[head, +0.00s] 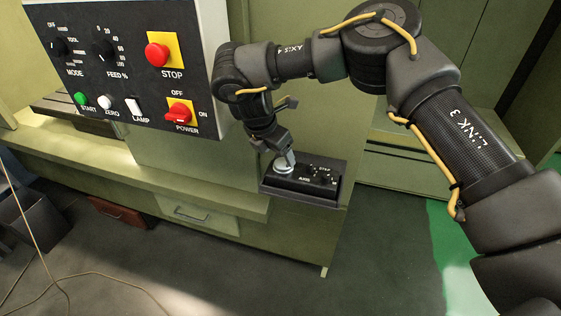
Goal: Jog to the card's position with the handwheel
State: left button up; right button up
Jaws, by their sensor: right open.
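The handwheel (283,167) is a small silver wheel at the left end of a black pendant box (318,188). I cannot make out a card. My left gripper is out of the picture.
A control panel (130,100) with a red STOP button (157,55) and a red POWER switch (179,114) hangs left of my right arm. A green ledge (150,180) runs below it. A dark bin (38,220) and a loose cable (45,260) are on the floor at left.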

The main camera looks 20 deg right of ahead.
jog(key=b+v, duration=0.1)
jog(key=v, duration=0.5)
jog(key=shift+s+a, duration=0.15)
